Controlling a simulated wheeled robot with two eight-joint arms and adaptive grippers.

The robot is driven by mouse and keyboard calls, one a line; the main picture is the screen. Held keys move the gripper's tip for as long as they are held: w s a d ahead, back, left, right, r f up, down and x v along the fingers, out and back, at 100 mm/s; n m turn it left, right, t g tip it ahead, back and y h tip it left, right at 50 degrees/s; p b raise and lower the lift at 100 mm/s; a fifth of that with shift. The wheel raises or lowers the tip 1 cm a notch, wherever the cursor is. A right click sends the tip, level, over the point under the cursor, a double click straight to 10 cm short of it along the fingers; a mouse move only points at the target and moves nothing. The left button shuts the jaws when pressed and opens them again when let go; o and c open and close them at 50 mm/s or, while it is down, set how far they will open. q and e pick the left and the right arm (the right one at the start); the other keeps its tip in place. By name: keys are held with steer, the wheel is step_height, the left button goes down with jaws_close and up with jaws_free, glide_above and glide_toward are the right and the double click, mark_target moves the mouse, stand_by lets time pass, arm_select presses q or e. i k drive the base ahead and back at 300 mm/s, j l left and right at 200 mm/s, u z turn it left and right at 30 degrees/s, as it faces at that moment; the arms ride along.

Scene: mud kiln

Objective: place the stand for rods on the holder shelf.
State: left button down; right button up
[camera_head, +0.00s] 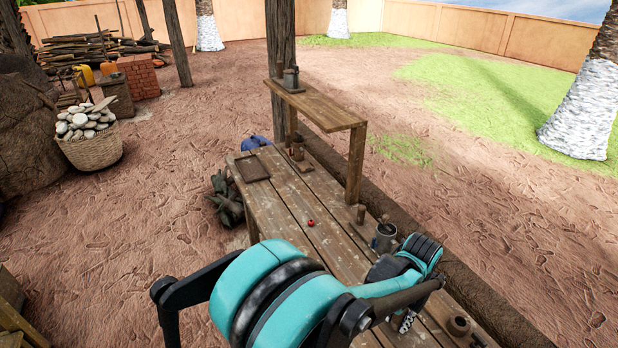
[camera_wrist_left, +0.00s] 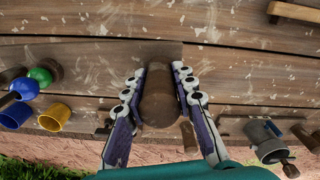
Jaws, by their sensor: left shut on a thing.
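The holder shelf (camera_head: 325,108) is a raised plank on posts at the workbench's right edge in the head view. My left gripper (camera_head: 405,320) is low over the near part of the workbench, mostly behind my own arm. In the left wrist view my left gripper (camera_wrist_left: 158,100) is shut on a brown, worn cylinder (camera_wrist_left: 159,97), which appears to be the stand for rods. The fingers touch its two sides. Its lower end and whether it touches the bench cannot be told. The cylinder is hidden in the head view. My right gripper is not in view.
A grey metal pot (camera_head: 384,240) with tools stands near the shelf's front post; it also shows in the left wrist view (camera_wrist_left: 264,140). A small metal container (camera_head: 291,78) sits at the shelf's far end; its near part is clear. Cups, including a yellow one (camera_wrist_left: 55,117), are at left.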

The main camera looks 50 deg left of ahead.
mark_target(317, 107)
steer(key=j+z, duration=0.45)
steer(key=j, duration=4.1)
